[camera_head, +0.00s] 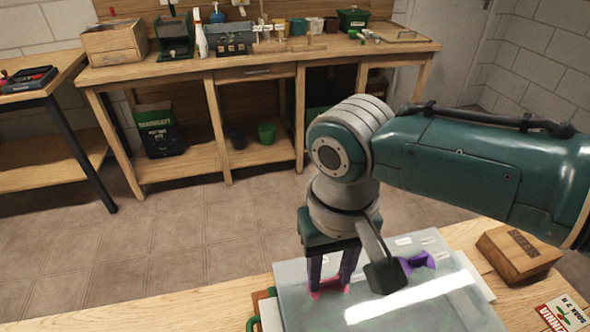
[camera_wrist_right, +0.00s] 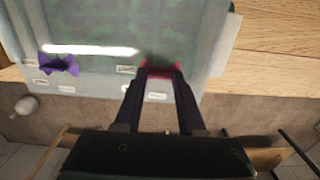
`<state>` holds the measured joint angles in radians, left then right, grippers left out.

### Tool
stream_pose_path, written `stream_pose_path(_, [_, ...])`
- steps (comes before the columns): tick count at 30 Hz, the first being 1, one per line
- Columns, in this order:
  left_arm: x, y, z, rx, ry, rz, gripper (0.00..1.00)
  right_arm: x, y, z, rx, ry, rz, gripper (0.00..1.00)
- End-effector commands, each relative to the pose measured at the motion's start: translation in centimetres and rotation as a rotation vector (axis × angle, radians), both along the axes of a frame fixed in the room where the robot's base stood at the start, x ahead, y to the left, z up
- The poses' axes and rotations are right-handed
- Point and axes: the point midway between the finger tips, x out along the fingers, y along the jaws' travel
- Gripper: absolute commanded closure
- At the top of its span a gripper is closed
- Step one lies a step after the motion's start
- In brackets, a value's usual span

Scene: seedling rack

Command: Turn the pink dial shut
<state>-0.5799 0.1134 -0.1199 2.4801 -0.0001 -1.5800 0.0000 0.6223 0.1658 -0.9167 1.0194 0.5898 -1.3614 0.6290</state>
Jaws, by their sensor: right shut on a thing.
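The pink dial (camera_wrist_right: 160,70) sits on a pale grey panel (camera_wrist_right: 200,30) with small white labels. In the head view, bits of the pink dial (camera_head: 346,289) show at the fingertips. My right gripper (camera_head: 330,291) points down at the panel, its two dark fingers shut on the pink dial, one on each side. The wrist view also shows the gripper's fingers (camera_wrist_right: 160,82) around it. The dial's turn angle is mostly hidden. My left gripper is not in view.
A purple dial (camera_head: 422,261) stands on the same panel to the right, partly behind my arm; it also shows in the wrist view (camera_wrist_right: 58,65). A wooden box (camera_head: 520,252) and a seed packet (camera_head: 562,314) lie on the bench at right. A potting bench (camera_head: 255,75) stands across the floor.

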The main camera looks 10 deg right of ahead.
Motion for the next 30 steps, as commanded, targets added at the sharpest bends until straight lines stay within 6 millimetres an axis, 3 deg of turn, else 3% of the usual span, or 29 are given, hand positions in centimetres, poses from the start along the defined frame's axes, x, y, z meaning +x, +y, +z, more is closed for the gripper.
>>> stream_pose_path(11, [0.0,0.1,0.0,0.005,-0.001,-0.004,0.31,0.0,0.0,0.0,0.001,0.0,-0.004,1.0])
stream_pose_path(12, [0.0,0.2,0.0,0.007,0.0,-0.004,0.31,0.0,0.0,0.0,0.001,0.0,-0.003,0.56])
stream_pose_path(18, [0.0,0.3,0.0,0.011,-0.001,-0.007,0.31,0.0,0.0,0.0,0.001,0.0,-0.003,0.34])
stream_pose_path(26, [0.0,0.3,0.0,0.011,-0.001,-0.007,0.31,0.0,0.0,0.0,0.001,0.0,-0.002,0.3])
stream_pose_path(30, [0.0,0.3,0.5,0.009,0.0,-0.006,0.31,0.0,0.1,1.1,0.002,-0.001,-0.002,0.3])
